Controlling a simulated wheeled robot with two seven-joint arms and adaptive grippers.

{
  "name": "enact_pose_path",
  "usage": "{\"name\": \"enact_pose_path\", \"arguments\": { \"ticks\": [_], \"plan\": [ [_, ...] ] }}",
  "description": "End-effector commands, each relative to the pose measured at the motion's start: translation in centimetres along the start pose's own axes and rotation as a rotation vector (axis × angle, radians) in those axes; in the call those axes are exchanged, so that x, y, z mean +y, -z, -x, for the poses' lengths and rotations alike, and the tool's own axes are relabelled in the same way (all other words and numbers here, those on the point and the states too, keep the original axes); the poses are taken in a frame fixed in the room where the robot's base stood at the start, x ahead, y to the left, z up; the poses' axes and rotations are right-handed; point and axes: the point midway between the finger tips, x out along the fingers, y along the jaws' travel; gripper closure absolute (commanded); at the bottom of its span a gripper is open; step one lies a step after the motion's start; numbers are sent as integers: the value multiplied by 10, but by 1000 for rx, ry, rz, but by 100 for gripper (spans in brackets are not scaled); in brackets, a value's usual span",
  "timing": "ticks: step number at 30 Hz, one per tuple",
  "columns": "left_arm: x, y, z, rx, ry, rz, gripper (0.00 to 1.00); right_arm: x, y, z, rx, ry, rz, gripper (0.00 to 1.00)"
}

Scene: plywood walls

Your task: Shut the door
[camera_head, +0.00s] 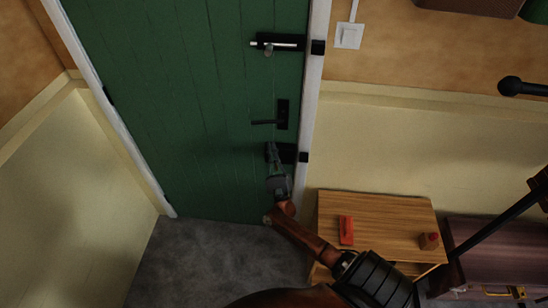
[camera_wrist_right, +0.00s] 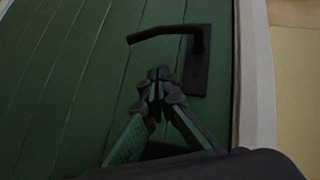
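The green plank door (camera_head: 200,90) fills the upper left of the head view and looks flush in its white frame (camera_head: 312,95). A dark lever handle (camera_head: 282,114) is on its right side and shows large in the wrist view (camera_wrist_right: 197,60). My right gripper (camera_head: 271,148) is in front of the door, left of the lower bolt and below the handle. In the wrist view its fingertips (camera_wrist_right: 159,76) come together, with nothing visible between them. My left gripper is out of view.
A small wooden table (camera_head: 385,215) stands right of the door, with a red object (camera_head: 346,230) and a small brown-red one (camera_head: 429,241) on it. A dark chest (camera_head: 495,245) is farther right. Bare grey floor (camera_head: 200,260) lies before the door.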

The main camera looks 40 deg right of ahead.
Motion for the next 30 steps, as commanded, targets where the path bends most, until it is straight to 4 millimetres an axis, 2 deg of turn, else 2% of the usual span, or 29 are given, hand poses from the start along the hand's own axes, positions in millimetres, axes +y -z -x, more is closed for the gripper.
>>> {"name": "enact_pose_path", "arguments": {
  "ticks": [1, 5, 12, 30],
  "plan": [
    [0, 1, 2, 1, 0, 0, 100, 0, -2, -13, -3, 1, 0, 100],
    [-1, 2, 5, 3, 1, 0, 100, 0, -1, -38, -2, 0, 0, 100],
    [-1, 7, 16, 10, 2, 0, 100, -1, -24, -59, 0, 0, 0, 100],
    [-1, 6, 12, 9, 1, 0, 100, 2, -28, -63, 1, 11, -11, 100]
  ]
}}
